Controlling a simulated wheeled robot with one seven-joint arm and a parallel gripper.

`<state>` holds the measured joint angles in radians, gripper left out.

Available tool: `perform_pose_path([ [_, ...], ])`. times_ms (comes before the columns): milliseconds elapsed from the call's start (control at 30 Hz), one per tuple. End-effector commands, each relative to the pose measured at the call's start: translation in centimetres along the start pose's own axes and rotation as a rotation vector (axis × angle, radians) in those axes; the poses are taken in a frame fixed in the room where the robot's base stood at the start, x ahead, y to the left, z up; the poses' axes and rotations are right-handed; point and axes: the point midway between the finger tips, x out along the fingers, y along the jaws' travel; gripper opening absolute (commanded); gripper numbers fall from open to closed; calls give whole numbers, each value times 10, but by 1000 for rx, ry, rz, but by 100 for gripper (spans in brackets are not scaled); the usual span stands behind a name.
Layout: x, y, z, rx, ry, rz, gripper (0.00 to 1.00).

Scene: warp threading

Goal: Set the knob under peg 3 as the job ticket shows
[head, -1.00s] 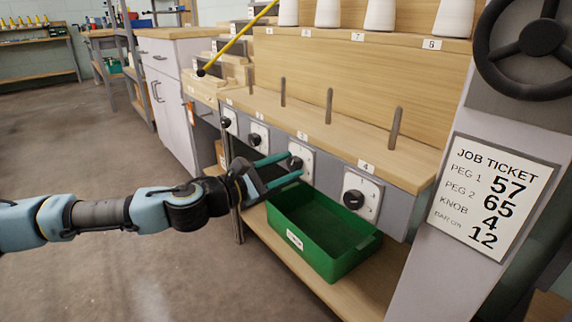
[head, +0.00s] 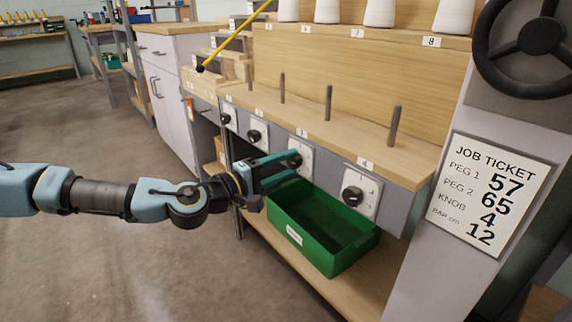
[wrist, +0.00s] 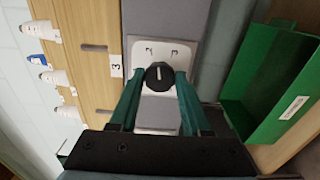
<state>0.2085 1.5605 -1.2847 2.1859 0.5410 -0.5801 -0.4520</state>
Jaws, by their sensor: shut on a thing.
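The knob under peg 3 (wrist: 160,76) is a round black dial with a white pointer line, on a white plate (wrist: 160,50) beside the label 3. In the wrist view it sits between the tips of my gripper (wrist: 159,78), which is shut on it. In the head view my gripper (head: 290,165) reaches the same plate (head: 306,157) and its fingers partly hide the knob. Peg 3 (head: 328,104) stands on the shelf above. The job ticket (head: 488,195) reads peg 1: 57, peg 2: 65, knob: 4, bar cm: 12.
The knob under peg 4 (head: 353,199) is to the right, and two more knobs are to the left. A green bin (head: 345,262) stands just below the panel. White cones (head: 380,12) line the upper shelf. A black handwheel (head: 537,45) is at the upper right.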

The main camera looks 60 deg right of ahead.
Motion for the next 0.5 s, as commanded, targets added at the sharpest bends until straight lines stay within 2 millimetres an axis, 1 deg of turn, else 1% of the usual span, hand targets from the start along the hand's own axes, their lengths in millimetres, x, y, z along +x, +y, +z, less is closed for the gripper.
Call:
perform_pose_path([
  [500, 0, -3, 0, 492, -3, -4, 0],
])
